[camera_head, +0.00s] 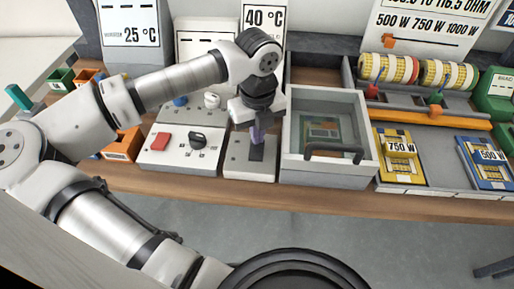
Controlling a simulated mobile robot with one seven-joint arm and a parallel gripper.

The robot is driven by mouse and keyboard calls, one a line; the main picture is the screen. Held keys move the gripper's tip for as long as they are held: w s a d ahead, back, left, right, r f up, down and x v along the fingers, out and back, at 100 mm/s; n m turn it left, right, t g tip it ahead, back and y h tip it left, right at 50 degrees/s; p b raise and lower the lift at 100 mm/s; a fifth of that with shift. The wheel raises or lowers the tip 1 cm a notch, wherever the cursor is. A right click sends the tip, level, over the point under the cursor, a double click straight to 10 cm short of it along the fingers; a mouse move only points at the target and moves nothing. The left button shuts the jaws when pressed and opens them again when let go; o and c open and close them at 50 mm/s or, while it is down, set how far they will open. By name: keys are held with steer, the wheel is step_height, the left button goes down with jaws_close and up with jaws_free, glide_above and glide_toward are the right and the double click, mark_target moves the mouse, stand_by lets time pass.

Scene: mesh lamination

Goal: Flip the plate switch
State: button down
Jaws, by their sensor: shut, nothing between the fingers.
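The plate switch appears to be the dark switch (257,152) on a small grey panel (235,167), left of the grey drawer box. My gripper (257,138) points down over this panel, right at the dark switch. Its fingers are shut with nothing visible between them. I cannot tell whether the fingertips touch the switch, or which way the switch is set, because the gripper covers its upper part.
Left is a white control box (170,160) with a red button (160,141) and a black knob (198,138). Right is a grey box (325,175) with a dark handle, then a yellow 750 W card (398,170) and a blue 500 W card (484,172). Labelled signs stand behind.

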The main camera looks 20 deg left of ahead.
steer(key=shift+f+b, duration=0.4)
steer(key=shift+r, duration=0.1)
steer(key=shift+r+p, duration=1.4)
steer(key=shift+r, duration=2.1)
